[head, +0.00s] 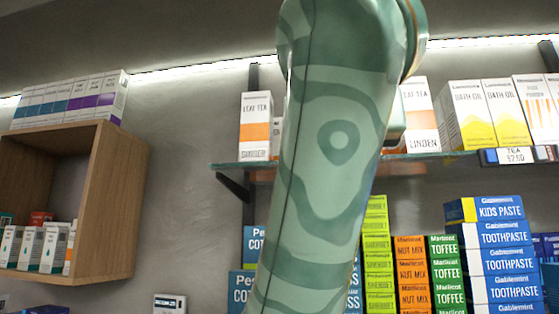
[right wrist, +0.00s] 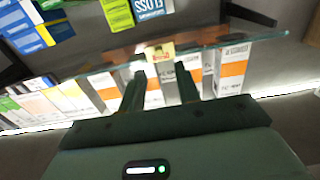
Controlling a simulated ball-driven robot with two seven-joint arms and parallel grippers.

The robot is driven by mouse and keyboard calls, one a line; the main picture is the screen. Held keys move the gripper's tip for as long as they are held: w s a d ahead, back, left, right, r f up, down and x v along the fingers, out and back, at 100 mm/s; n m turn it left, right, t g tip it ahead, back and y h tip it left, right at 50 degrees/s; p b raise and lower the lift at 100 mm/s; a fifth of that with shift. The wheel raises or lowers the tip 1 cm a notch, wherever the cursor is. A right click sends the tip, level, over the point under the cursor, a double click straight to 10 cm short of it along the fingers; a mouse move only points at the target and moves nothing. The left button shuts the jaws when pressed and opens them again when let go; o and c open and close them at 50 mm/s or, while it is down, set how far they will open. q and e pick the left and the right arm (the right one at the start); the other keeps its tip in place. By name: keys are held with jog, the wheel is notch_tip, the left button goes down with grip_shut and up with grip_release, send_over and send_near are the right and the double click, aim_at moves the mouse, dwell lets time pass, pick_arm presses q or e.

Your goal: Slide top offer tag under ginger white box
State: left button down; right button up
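A small yellow tag with red print (right wrist: 160,51) is at the front edge of the glass shelf in the right wrist view, its wording too small to read. My right gripper (right wrist: 160,68) is open, its two fingers apart with the tag just beyond and between their tips. A white box with an orange band (head: 256,127), marked leaf tea, stands at the shelf's left end; its lower name looks like ginger. It seems to be the rightmost box (right wrist: 233,68) in the upside-down right wrist view. The tag is hidden in the head view, and my left gripper is not seen.
My patterned arm covers the middle of the head view. A linden box (head: 421,115) and bath oil boxes (head: 466,115) stand further right on the glass shelf (head: 232,165). A tea price label (head: 515,156) hangs on its edge. A wooden cabinet (head: 111,200) is at left.

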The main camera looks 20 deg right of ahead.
jog(key=p+x, duration=0.1)
jog(key=x, duration=0.5)
jog(key=shift+w+f, duration=0.1)
grip_shut()
jog(key=shift+w, duration=0.1)
